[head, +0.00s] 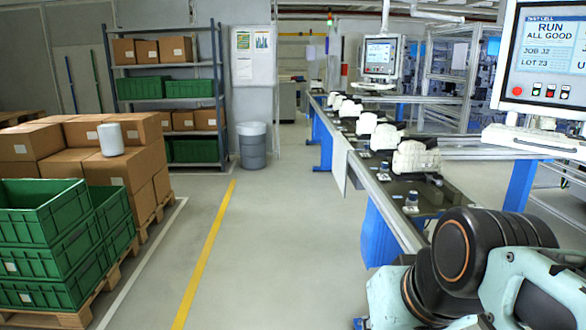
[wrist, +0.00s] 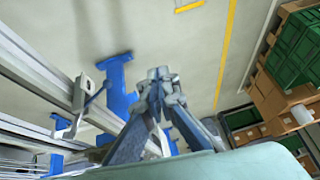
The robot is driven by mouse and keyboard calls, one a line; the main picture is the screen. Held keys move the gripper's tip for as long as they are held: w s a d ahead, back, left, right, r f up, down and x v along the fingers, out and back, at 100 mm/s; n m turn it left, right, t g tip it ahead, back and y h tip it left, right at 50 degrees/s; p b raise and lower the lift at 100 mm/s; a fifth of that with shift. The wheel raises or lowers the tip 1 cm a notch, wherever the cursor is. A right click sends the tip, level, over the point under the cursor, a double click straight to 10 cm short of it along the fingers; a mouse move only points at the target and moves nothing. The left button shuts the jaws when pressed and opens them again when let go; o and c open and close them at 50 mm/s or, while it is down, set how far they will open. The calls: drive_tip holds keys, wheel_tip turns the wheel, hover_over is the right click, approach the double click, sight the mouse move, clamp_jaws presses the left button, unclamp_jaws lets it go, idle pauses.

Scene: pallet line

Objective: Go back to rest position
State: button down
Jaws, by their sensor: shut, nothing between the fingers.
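My gripper (wrist: 160,84) shows in the wrist view with its fingertips together, shut and empty. It points out over the grey floor, with the blue legs of the line to its left. In the head view my arm is folded at the lower right, beside the near end of the line, and the gripper itself is hidden there.
The conveyor line (head: 345,163) with pale parts (head: 412,158) runs along the right. A large screen (head: 545,58) stands near my arm. Green crates (head: 38,215) and brown boxes (head: 62,167) sit on pallets at left. The floor between, with a yellow line (head: 208,255), is clear.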

wheel_tip(320, 180, up, 13)
drive_tip(key=s+d+h+p, duration=0.1)
drive_tip(key=s+p, duration=0.1)
drive_tip(key=p, duration=1.2)
drive_tip(key=shift+s+d, duration=0.15)
drive_tip(key=shift+s, duration=0.25)
drive_tip(key=shift+w, duration=0.1)
idle(1.2)
